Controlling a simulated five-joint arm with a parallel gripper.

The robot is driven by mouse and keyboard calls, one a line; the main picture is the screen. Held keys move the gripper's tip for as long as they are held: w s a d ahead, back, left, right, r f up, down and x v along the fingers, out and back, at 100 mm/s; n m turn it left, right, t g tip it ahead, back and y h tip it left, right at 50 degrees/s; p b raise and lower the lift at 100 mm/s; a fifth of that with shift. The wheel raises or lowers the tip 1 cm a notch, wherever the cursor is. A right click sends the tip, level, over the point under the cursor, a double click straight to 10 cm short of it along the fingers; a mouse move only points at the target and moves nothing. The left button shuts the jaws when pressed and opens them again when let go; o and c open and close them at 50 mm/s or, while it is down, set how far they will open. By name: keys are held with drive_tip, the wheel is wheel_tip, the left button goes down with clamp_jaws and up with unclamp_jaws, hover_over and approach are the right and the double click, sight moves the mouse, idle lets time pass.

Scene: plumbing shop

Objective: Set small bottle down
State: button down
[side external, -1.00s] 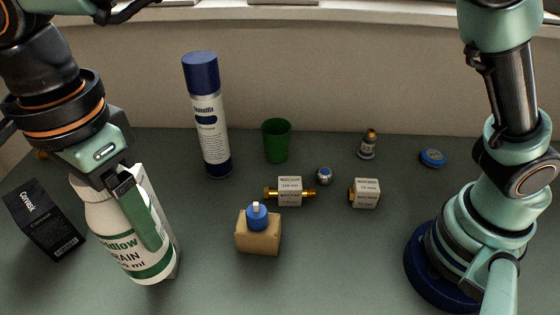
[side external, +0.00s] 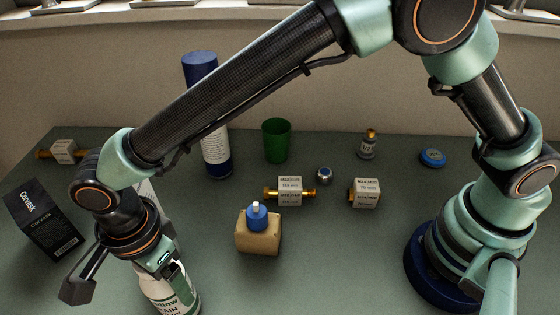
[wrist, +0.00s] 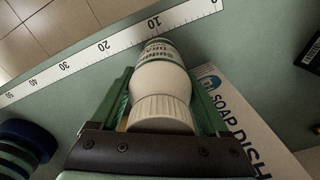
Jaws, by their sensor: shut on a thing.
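My gripper (side external: 172,280) is at the front left in the side view, shut on a white bottle (side external: 158,289) with a green-and-white drain label. The bottle's lower end is cut off by the picture's bottom edge there. In the wrist view the bottle (wrist: 160,92) lies between the two green fingers of my gripper (wrist: 163,85), its ribbed white cap toward the camera. I cannot tell whether its base touches the bench. A smaller bottle with a brown-gold cap (side external: 367,146) stands upright far back, away from my gripper.
A white soap dish box (wrist: 240,120) is close beside the held bottle. A black box (side external: 44,222) lies left. A ruler (wrist: 100,55) runs along the bench edge.

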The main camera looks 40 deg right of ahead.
drive_tip(key=shift+f, duration=0.25)
drive_tip(key=shift+f, duration=0.1)
unclamp_jaws()
drive_tip(key=shift+f, duration=0.1)
wheel_tip(320, 180, up, 12)
drive_tip(key=shift+r, duration=0.2)
idle(0.4)
